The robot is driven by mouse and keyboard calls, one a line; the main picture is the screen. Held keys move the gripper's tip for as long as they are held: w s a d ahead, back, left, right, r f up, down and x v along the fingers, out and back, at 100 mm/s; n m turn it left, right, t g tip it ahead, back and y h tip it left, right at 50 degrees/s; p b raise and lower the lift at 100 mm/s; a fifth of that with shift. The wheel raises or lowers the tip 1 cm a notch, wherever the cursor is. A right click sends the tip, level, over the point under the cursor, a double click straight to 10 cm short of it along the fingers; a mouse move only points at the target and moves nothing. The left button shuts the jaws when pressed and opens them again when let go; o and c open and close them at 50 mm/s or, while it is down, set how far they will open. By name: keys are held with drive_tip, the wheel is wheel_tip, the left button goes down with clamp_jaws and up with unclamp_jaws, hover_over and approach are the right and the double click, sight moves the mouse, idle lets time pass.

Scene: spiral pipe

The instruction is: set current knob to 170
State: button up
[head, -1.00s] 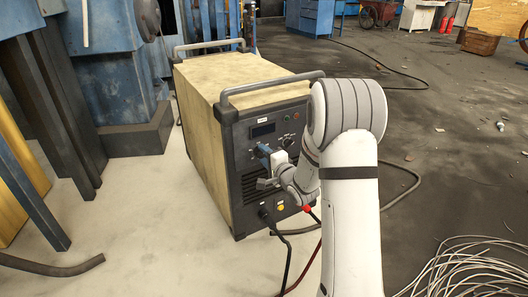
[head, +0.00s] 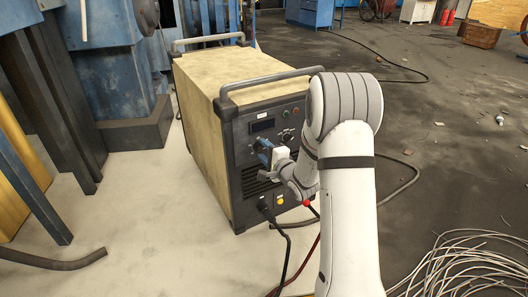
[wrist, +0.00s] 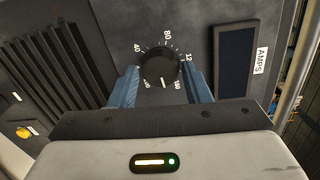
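The current knob (wrist: 160,65) is round and black on the dark front panel, with a printed scale around it; 40, 80 and 12 can be read, other numbers are too small. A short white mark shows at its lower edge in the wrist view. My gripper (wrist: 161,83) has its two blue fingers on either side of the knob, with a thin gap seeming to show on each side. In the head view my gripper (head: 265,156) is against the panel of the welding machine (head: 208,85) and hides the knob.
A dark display (wrist: 236,58) labelled AMPS is beside the knob. Vent slots (wrist: 50,65) and a yellow button (wrist: 23,132) are on the same panel. Another knob (head: 288,137) is right of my gripper. Cables (head: 285,250) hang from the machine's front.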

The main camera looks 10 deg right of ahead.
drive_tip(key=shift+o, duration=1.4)
drive_tip(key=p+v, duration=0.1)
drive_tip(key=v, duration=0.6)
drive_tip(key=shift+s+d, duration=0.15)
drive_tip(key=shift+s, duration=0.25)
drive_tip(key=s+d+r+n+g+h+p, duration=0.1)
drive_tip(key=s+r+n+g+h+p, duration=0.25)
drive_tip(key=r+p, duration=0.35)
drive_tip(key=s+d+r+n+g+h+p, duration=0.1)
drive_tip(key=s+r+n+g+h+p, duration=0.25)
drive_tip(key=r, duration=0.65)
drive_tip(key=s+a+r+n+g+p, duration=0.1)
drive_tip(key=s+r+n+g+p, duration=0.1)
drive_tip(key=s, duration=0.6)
drive_tip(key=s+a+r+n+g+y+p, duration=0.1)
drive_tip(key=s+a+r+n+g+p, duration=0.1)
drive_tip(key=s+r+p, duration=0.3)
drive_tip(key=s+a+r+n+g+p, duration=0.2)
drive_tip(key=s+r+n+p, duration=0.2)
drive_tip(key=s, duration=0.6)
wheel_tip(320, 180, up, 2)
drive_tip(key=shift+s+a+r+n+g, duration=0.2)
drive_tip(key=shift+s+n+g, duration=0.1)
drive_tip(key=shift+s, duration=0.05)
